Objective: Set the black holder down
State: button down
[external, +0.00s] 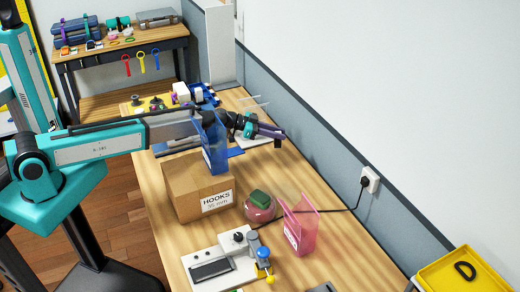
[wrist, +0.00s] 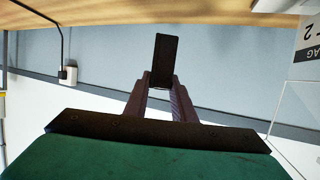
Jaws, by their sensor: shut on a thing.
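The black holder (wrist: 164,58) shows in the wrist view as a dark upright block between my fingertips. My gripper (wrist: 162,86) is shut on it. In the external view my gripper (external: 274,132) is above the far right part of the wooden table, near the wall. The holder (external: 278,142) is a small dark piece at the fingertips there. It appears raised above the table, though the exact gap cannot be told.
A blue holder (external: 214,148) stands by my arm, with a cardboard box (external: 180,191) labelled HOOKS in front. A cable runs to a wall socket (external: 370,180).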

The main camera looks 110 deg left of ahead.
aim_at(277, 144)
jog(key=shift+f+p, duration=0.3)
jog(key=shift+f, duration=0.8)
jog(key=shift+f+p, duration=0.85)
jog(key=shift+f, duration=1.1)
jog(key=shift+f+b, duration=0.15)
jog(key=shift+b, duration=0.25)
jog(key=c, duration=1.5)
grip_release()
jog(key=shift+r+p, duration=0.25)
jog(key=shift+p, duration=0.2)
